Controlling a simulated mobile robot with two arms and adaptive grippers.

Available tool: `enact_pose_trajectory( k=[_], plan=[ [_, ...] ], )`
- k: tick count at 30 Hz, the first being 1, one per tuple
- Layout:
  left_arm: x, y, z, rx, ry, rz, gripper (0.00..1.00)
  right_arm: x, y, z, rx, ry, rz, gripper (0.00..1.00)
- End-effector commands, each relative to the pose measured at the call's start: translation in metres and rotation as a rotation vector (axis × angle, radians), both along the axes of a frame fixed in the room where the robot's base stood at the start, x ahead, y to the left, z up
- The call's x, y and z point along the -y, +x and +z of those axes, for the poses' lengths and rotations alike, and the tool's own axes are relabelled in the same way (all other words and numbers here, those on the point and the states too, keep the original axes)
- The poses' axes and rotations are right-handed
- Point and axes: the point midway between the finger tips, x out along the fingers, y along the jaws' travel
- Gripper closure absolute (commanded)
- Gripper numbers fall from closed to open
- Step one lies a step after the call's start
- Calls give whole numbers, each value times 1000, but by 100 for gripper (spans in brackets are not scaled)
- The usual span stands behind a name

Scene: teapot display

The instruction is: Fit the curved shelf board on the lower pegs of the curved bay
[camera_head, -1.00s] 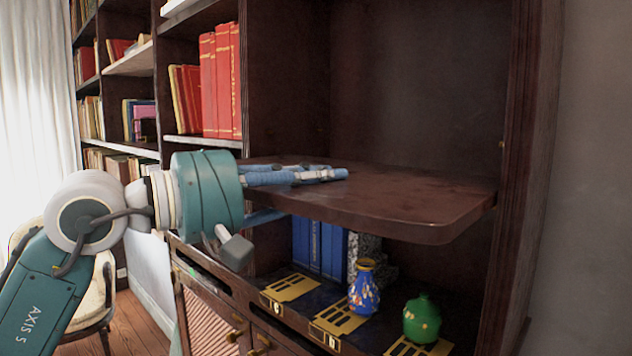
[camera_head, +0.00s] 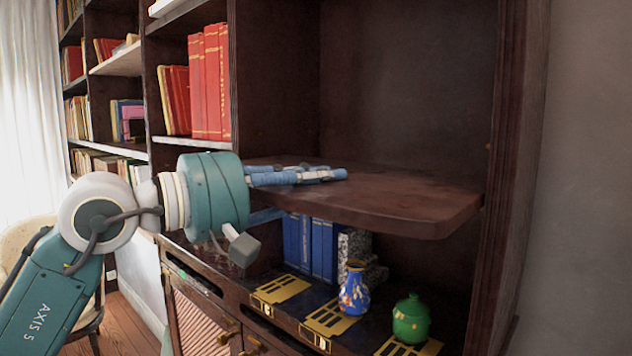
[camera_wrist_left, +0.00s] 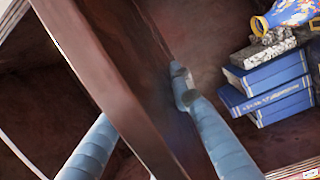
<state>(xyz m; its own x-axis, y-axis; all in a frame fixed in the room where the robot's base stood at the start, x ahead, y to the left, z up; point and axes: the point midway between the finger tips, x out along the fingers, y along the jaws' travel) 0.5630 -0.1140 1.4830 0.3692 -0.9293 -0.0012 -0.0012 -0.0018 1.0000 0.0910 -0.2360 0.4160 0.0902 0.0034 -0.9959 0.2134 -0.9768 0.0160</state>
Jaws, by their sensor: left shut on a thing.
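The curved shelf board (camera_head: 400,201) is dark brown wood with a rounded front corner. It lies roughly level inside the curved bay (camera_head: 405,90), above the blue books, its front part jutting forward. My left gripper (camera_head: 335,176) is shut on the board's left part, one finger above and one below. In the left wrist view the board (camera_wrist_left: 105,85) runs between the two fingers (camera_wrist_left: 140,110). A small peg (camera_head: 487,146) shows on the bay's right side wall, above the board. The lower pegs are hidden, and I cannot tell whether the board touches them. My right gripper is not in view.
Below the board stand blue books (camera_head: 311,246), a grey speckled block (camera_head: 354,250), a blue patterned vase (camera_head: 355,288) and a green lidded jar (camera_head: 411,319). Gold plates (camera_head: 281,288) lie on the ledge. Red books (camera_head: 210,82) fill the shelf at left.

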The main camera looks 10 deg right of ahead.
Motion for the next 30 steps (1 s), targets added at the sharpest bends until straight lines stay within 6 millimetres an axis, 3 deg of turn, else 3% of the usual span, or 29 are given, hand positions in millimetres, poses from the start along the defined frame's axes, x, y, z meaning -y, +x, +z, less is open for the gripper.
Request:
enact_pose_trajectory(
  k=[30],
  plan=[
    [18, 12, 5, 7, -8, -1, 100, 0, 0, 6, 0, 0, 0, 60]
  ],
)
